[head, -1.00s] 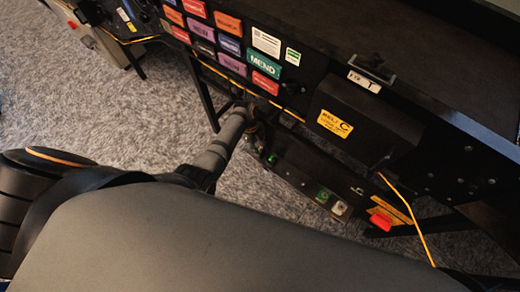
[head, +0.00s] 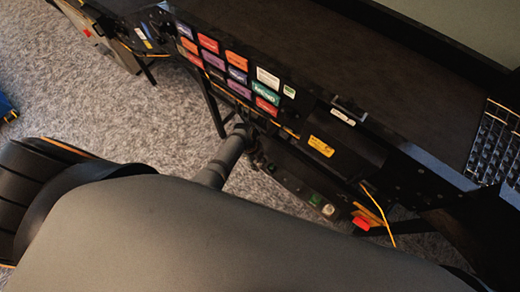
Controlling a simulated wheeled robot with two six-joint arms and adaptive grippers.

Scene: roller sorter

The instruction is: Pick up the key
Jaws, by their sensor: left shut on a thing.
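My left gripper (head: 257,157) is at the end of the grey arm, just below the sorter's front panel and beside the left end of the low black control box (head: 290,180). It is small and dark in the picture. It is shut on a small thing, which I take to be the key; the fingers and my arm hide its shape. No key shows clearly anywhere else. My right gripper is not in view.
The black sorter front carries several coloured label plates (head: 236,60) and a yellow label (head: 321,146). A red button (head: 361,223) and an orange cable (head: 378,208) are at the right. A black grid (head: 492,145) is at the far right. Grey carpet (head: 130,120) is clear at the left.

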